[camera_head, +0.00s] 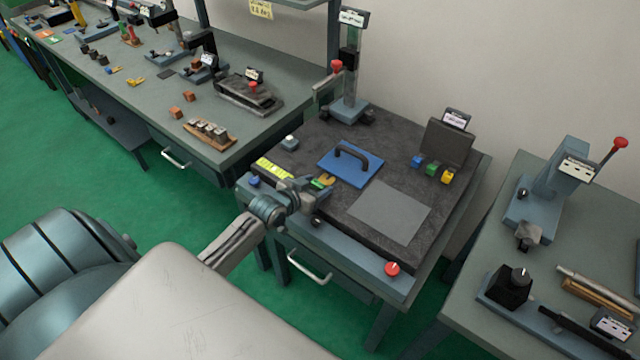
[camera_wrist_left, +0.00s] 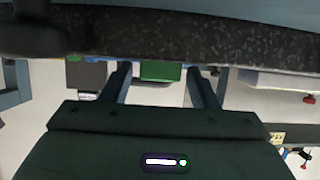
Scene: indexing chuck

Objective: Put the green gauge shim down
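The green gauge shim (camera_head: 317,184) is a small green piece at the near left edge of the dark granite plate (camera_head: 390,225). My left gripper (camera_head: 322,186) is right at it, its fingers low over the plate edge. In the left wrist view the green shim (camera_wrist_left: 160,71) shows between the two fingertips of my left gripper (camera_wrist_left: 158,75), with a narrow gap visible on each side. The gripper looks open around it. Whether the shim rests fully on the plate is hard to tell. My right gripper is not in view.
A blue plate with a handle (camera_head: 350,165) and a grey sheet (camera_head: 390,212) lie on the granite. Blue, green and yellow blocks (camera_head: 432,168) stand by the angle plate (camera_head: 447,143). A red knob (camera_head: 392,269) is at the front.

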